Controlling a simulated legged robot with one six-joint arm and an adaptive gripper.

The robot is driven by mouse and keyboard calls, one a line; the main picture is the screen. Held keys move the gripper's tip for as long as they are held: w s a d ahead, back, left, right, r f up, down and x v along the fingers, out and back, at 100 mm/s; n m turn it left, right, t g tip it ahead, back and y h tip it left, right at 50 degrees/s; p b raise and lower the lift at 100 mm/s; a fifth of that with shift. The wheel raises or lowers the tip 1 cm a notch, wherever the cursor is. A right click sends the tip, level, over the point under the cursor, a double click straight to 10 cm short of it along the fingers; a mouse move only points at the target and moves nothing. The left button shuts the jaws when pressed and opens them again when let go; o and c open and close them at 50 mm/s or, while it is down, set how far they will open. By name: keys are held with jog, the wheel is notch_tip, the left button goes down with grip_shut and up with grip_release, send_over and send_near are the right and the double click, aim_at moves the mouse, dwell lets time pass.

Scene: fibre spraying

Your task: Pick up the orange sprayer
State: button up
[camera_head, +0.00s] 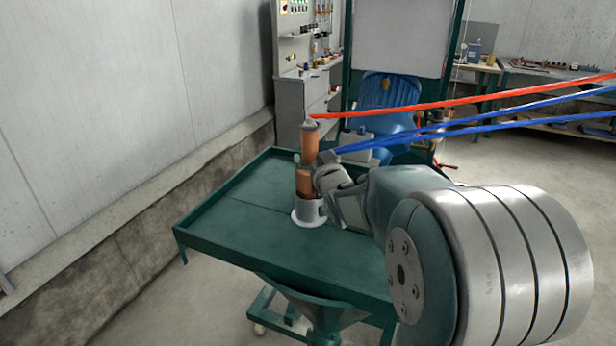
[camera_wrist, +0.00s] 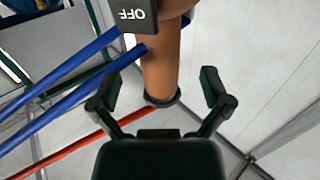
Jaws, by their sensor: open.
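The orange sprayer (camera_head: 309,148) stands upright in a white and grey round holder (camera_head: 309,211) on the green cart. A red hose (camera_head: 450,100) joins its top and blue hoses (camera_head: 480,115) run from its side. In the wrist view the sprayer's orange body (camera_wrist: 158,75) lies between the fingers of my gripper (camera_wrist: 160,92), with visible gaps on both sides. My gripper is open and is not closed on it. A dark part marked OFF (camera_wrist: 132,14) shows at the top of the wrist view. In the head view my arm hides part of the sprayer's right side.
The green cart top (camera_head: 240,215) has raised edges and is mostly bare left of the sprayer. The hoses stretch off to the right above my arm. A grey wall (camera_head: 120,100) stands at left. A blue chair (camera_head: 390,92) and white container (camera_head: 357,140) are behind.

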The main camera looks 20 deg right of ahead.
jog(key=w, duration=0.4)
jog(key=shift+d+f, duration=0.1)
jog(key=shift+d, duration=0.15)
jog(key=shift+a, duration=0.1)
grip_shut()
jog(key=shift+r, duration=0.25)
